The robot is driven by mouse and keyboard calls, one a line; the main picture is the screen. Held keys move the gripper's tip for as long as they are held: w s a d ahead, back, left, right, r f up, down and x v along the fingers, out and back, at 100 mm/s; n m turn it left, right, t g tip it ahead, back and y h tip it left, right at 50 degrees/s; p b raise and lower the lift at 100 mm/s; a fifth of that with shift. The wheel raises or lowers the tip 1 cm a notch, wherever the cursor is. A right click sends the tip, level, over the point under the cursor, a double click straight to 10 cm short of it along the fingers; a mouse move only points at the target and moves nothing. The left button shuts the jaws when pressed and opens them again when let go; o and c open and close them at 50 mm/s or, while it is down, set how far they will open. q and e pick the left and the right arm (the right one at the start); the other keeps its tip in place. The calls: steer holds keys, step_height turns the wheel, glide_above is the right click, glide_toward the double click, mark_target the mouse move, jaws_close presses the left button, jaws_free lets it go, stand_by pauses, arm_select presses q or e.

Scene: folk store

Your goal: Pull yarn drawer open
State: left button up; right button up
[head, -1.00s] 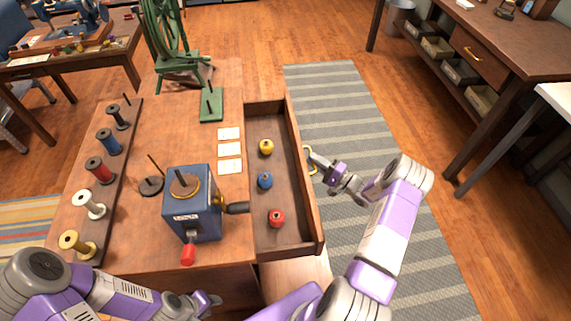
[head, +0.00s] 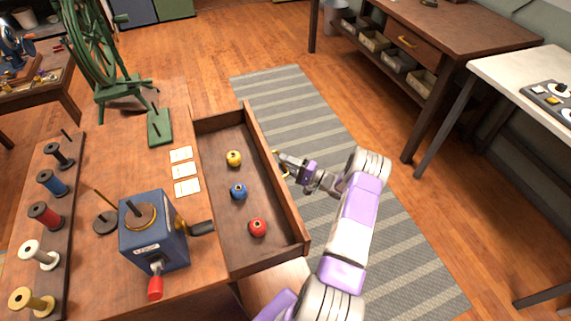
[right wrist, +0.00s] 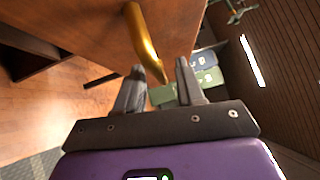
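The yarn drawer (head: 215,150) stands pulled out from the right side of the wooden worktable. A yellow yarn ball (head: 234,158), a blue one (head: 238,191) and a red one (head: 257,227) lie inside it. Its brass handle (right wrist: 144,40) is on the outer front face and shows only slightly in the head view (head: 284,172). My right gripper (head: 282,160) is at this front. In the right wrist view its fingers (right wrist: 160,75) are apart, with the handle's bar between them, nearer the left finger. Firm contact cannot be told. My left gripper is out of view.
The worktable holds a blue winder box (head: 155,235) with a crank, several thread spools (head: 45,215) and a green spinning wheel (head: 105,50). A striped rug (head: 300,110) lies on clear floor beyond the drawer. A wooden bench (head: 450,40) stands at upper right.

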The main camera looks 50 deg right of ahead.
steer(key=p+v, duration=0.1)
steer(key=v, duration=0.6)
steer(key=shift+s, duration=0.25)
stand_by(0.5)
